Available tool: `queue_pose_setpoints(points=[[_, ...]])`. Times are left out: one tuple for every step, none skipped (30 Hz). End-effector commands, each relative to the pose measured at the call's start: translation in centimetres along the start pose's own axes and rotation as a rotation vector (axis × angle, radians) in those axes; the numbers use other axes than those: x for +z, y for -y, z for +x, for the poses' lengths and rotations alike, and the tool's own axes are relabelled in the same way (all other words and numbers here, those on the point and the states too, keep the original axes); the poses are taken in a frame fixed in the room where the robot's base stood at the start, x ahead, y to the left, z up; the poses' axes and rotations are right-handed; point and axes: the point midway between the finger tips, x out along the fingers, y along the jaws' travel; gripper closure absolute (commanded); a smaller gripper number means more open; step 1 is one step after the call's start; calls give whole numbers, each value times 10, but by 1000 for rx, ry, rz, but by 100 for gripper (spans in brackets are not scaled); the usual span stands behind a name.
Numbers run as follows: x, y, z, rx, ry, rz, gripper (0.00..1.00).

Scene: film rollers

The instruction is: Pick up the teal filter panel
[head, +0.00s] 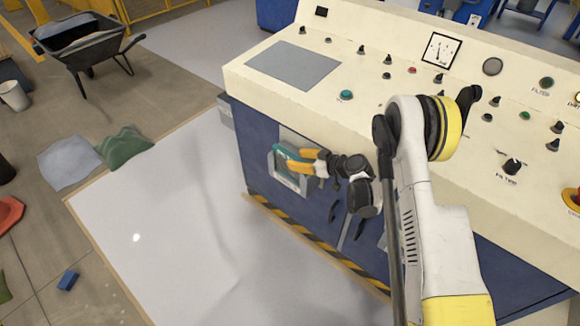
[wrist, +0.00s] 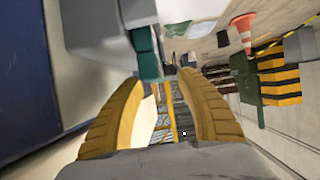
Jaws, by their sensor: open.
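The teal filter panel (head: 288,149) sits in a light grey frame (head: 272,166) on the blue front of the control console. In the wrist view, a teal block (wrist: 148,52) shows just beyond the fingertips, beside a grey housing (wrist: 100,40). My gripper (head: 284,160) has its two orange-yellow fingers apart, in front of the panel. Its fingers hide part of the panel in the head view. In the wrist view, my gripper (wrist: 163,78) shows a gap between its fingers, with the teal block ahead of and above it. I cannot tell whether they touch.
The cream console top (head: 330,105) with knobs and buttons overhangs my gripper. A striped yellow-black edge (head: 290,226) runs along the console's foot. Pale floor (head: 190,240) lies open to the left. A wheelbarrow (head: 85,45) and cloth heaps (head: 70,162) stand farther off.

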Motion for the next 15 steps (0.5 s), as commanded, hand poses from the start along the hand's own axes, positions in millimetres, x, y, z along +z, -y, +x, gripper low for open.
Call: queue_pose_setpoints(points=[[2, -1, 4, 0, 0, 0, 57], [2, -2, 8, 0, 0, 0, 57], [4, -3, 13, -1, 1, 0, 57], [4, -3, 18, -1, 1, 0, 57], [5, -4, 23, -2, 1, 0, 57], [6, -5, 30, -2, 1, 0, 57], [6, -6, 35, -2, 1, -1, 57], [5, -6, 39, -1, 1, -1, 57], [5, -6, 44, -1, 1, -1, 57], [4, -6, 47, -1, 1, 0, 57], [4, -6, 49, -1, 1, 0, 57], [3, -6, 50, -1, 1, 0, 57], [2, -6, 50, 0, 1, 1, 57], [2, -6, 50, 0, 1, 1, 57], [2, -6, 49, 0, 1, 1, 57]])
